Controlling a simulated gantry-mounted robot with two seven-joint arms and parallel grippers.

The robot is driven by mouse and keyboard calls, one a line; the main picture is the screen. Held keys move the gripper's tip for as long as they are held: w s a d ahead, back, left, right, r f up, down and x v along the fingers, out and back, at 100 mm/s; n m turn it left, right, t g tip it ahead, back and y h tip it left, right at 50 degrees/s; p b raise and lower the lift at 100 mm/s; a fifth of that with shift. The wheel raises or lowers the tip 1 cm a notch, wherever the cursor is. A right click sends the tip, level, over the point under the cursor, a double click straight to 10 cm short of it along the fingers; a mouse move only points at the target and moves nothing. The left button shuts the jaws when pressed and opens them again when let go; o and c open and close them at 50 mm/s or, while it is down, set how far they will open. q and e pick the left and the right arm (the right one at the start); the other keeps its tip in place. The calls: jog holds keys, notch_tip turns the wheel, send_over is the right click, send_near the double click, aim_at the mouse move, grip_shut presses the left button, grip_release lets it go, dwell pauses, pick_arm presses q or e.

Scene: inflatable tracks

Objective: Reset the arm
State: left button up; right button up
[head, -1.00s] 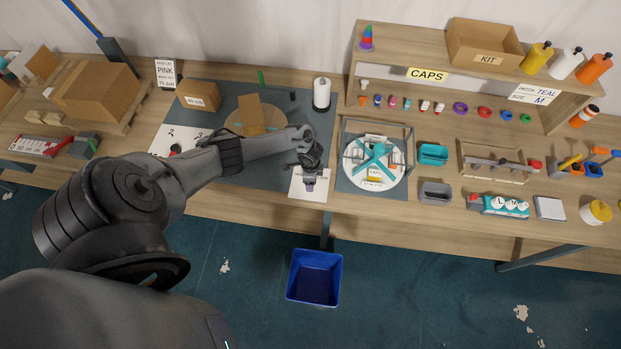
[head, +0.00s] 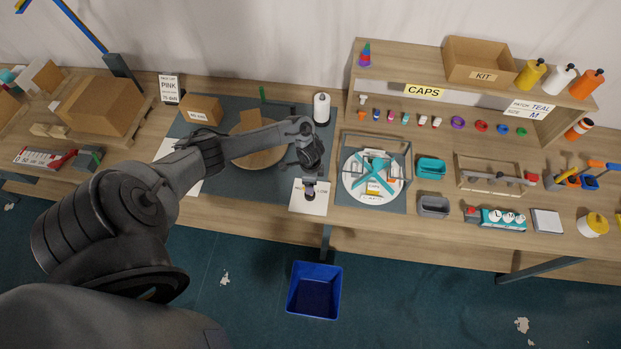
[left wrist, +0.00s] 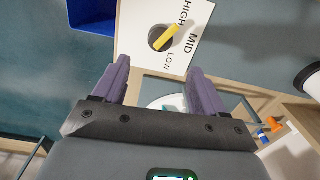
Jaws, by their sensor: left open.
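My left arm reaches in from the left in the head view. Its gripper (head: 309,189) hangs above a white dial card (head: 321,204) at the bench's front edge. In the left wrist view the purple fingers of the left gripper (left wrist: 161,75) are spread apart with nothing between them. Beyond the fingertips is the card (left wrist: 140,35), marked LOW, MID and HIGH, with a dark round knob (left wrist: 158,42) bearing a yellow pointer (left wrist: 166,37). The fingers appear clear of the knob. My right gripper is in no view.
A blue bin (head: 314,278) stands on the floor before the bench. Right of the gripper is a framed fixture with a teal cross (head: 373,167). Behind stand a white roll (head: 321,108) and a small carton (head: 201,110). A round wooden disc (head: 262,159) lies partly under my arm.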

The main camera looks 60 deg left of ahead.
pick_arm(q)
jog(key=shift+r, duration=0.3)
jog(key=shift+s+f, duration=0.1)
jog(key=shift+s, duration=0.05)
